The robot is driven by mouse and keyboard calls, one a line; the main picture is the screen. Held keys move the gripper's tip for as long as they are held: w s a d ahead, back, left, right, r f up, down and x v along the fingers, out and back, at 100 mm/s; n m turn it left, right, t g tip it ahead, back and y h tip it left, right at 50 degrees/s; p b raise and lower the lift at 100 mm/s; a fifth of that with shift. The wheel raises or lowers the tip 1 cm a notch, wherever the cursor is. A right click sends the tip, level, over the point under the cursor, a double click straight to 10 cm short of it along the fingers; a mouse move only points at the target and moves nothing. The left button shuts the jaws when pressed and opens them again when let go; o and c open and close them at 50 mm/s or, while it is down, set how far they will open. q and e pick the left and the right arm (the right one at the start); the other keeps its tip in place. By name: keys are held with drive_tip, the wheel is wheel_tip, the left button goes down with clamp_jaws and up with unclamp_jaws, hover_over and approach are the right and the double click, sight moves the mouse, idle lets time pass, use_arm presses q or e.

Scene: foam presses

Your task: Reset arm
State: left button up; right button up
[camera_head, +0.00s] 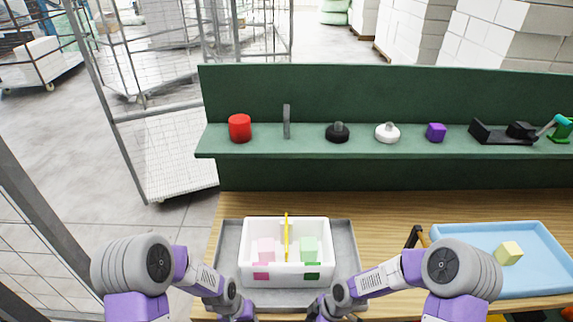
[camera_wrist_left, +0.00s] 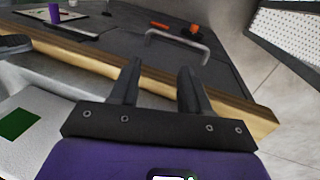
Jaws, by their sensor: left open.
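My left arm comes in from the left and folds down to the bottom edge in the head view. In the left wrist view, my left gripper (camera_wrist_left: 160,82) is open, with nothing between its two dark fingers. My right arm mirrors it from the right. Its wrist (camera_head: 335,298) is at the bottom edge, and its fingers cannot be made out. A white box (camera_head: 286,268) with a yellow divider (camera_head: 286,238) stands on a grey tray (camera_head: 229,245) between the arms.
A blue tray (camera_head: 480,240) with a pale yellow cube (camera_head: 509,252) is at the right. A green shelf (camera_head: 300,147) behind the table holds a red cylinder (camera_head: 239,128), a purple block (camera_head: 436,132) and other parts. Wire cages stand at the left. Bare wood lies behind the white box.

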use_arm(q)
drive_tip(key=s+d+f+n+h, duration=0.2)
drive_tip(key=s+f, duration=0.5)
drive_tip(key=s, duration=0.5)
use_arm(e)
drive_tip(key=s+d+f+m+t, duration=0.1)
drive_tip(key=s+f+m, duration=0.4)
drive_tip(key=m, duration=0.5)
drive_tip(key=s+d+f+m, duration=0.2)
drive_tip(key=s+f+m, duration=0.3)
drive_tip(key=m, duration=0.4)
use_arm(q)
wheel_tip(320, 180, down, 7)
drive_tip(key=b, duration=0.7)
drive_tip(key=shift+w+t, duration=0.15)
drive_tip(key=shift+t, duration=0.25)
use_arm(e)
drive_tip(key=shift+h, duration=0.3)
drive_tip(key=f, duration=0.5)
drive_tip(key=shift+s+a, duration=0.3)
use_arm(q)
drive_tip(key=shift+d+r, duration=0.1)
drive_tip(key=shift+r, duration=0.05)
